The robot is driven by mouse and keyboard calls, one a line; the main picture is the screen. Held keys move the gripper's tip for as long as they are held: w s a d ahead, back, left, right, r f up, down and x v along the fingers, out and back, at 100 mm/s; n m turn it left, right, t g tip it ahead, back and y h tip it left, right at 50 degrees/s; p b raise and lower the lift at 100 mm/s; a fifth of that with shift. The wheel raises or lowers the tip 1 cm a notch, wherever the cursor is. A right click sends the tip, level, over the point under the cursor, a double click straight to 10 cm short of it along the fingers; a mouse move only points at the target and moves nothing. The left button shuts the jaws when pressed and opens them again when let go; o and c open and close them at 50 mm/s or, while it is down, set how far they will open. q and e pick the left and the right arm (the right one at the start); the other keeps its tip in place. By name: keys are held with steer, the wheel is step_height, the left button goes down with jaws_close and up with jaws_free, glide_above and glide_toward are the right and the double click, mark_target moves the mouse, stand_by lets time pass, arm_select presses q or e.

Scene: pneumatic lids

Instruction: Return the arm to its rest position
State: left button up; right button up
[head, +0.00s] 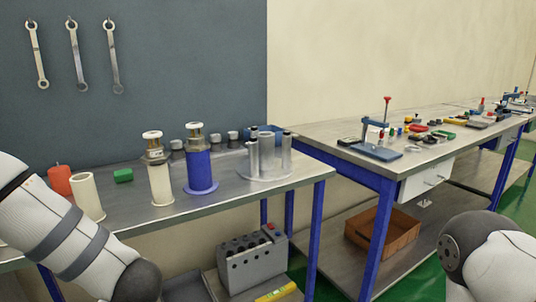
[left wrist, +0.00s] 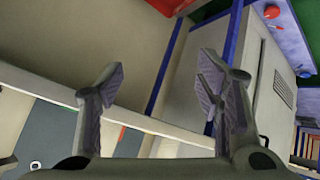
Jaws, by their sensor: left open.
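My left gripper (left wrist: 158,85) shows only in the left wrist view. Its fingers are spread wide apart, with nothing between them. In the head view my left arm (head: 70,235) comes in from the left, in front of the near workbench (head: 225,200), and its gripper is out of frame. Part of my right arm (head: 495,260) shows at the lower right, and its gripper is not in view.
On the near bench stand a cream cylinder assembly (head: 161,180), a blue one (head: 199,170), a cream tube (head: 87,197), a red cylinder (head: 60,180), a green block (head: 123,175) and a metal post fixture (head: 267,158). A grey holed box (head: 252,262) sits below. A second bench (head: 340,135) stands right.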

arm_select(q)
steer(key=s+d+f+m+g+h, duration=0.1)
steer(key=s+d+f+m+h, duration=0.15)
steer(key=s+f+m, duration=0.4)
steer(key=s+d+f+m+g+h, duration=0.1)
steer(key=s+d+f+m+h, duration=0.15)
steer(key=s+f, duration=0.65)
steer(key=s+d+f+m+g+h, duration=0.1)
steer(key=s+m+g, duration=0.1)
steer(key=s, duration=0.7)
steer(key=s+f+m+g, duration=0.2)
steer(key=s+m+g, duration=0.1)
steer(key=s, duration=0.7)
steer(key=shift+d+g+h, duration=0.3)
steer(key=shift+d+h, duration=0.05)
steer(key=shift+h, duration=0.05)
